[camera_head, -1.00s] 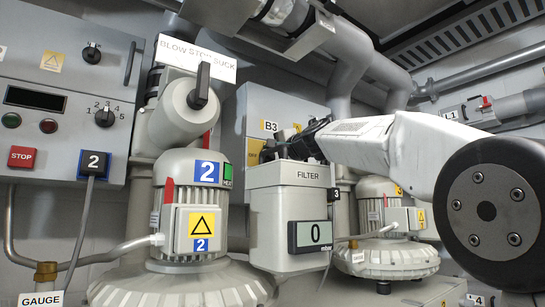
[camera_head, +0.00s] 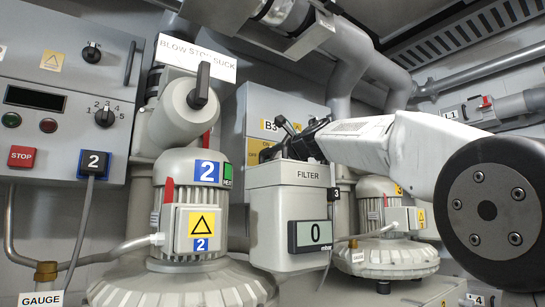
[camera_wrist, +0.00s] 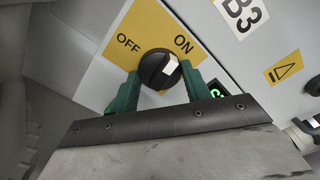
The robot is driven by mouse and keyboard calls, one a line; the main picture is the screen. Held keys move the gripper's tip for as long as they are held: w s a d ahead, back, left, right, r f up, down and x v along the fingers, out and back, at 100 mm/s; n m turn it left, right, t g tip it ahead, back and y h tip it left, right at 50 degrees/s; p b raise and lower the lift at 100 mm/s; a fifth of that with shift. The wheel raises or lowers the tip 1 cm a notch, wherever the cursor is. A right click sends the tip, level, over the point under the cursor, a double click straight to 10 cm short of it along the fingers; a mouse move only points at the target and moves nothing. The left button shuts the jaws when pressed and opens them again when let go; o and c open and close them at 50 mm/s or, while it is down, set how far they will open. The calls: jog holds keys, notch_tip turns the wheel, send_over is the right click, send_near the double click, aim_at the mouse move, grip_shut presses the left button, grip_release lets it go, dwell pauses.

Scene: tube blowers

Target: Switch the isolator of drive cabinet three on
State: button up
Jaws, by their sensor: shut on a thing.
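Drive cabinet three, marked B3 (camera_head: 257,105), is a grey box behind the filter housing in the head view. In the wrist view its isolator is a round black knob (camera_wrist: 152,72) with a white mark, on a yellow plate (camera_wrist: 148,25) reading OFF at left and ON at right. The white mark sits on the knob's right side, towards ON. My gripper (camera_wrist: 160,71) has its green fingers on either side of the knob and is shut on it. In the head view my gripper (camera_head: 284,128) is at the cabinet front, and the knob is hidden there.
The filter housing (camera_head: 288,205) stands close in front of the cabinet, below my arm. Blower 2 (camera_head: 190,190) is at left, and another blower (camera_head: 380,215) is under my arm at right. A small green-lit indicator (camera_wrist: 216,91) is beside the right finger.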

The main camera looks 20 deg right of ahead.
jog(key=shift+f+m, duration=0.1)
jog(key=shift+m, duration=0.8)
jog(key=o, duration=1)
jog(key=shift+c, duration=0.2)
jog(key=v, duration=0.7)
jog(key=shift+s, duration=0.35)
jog(key=shift+d, duration=0.1)
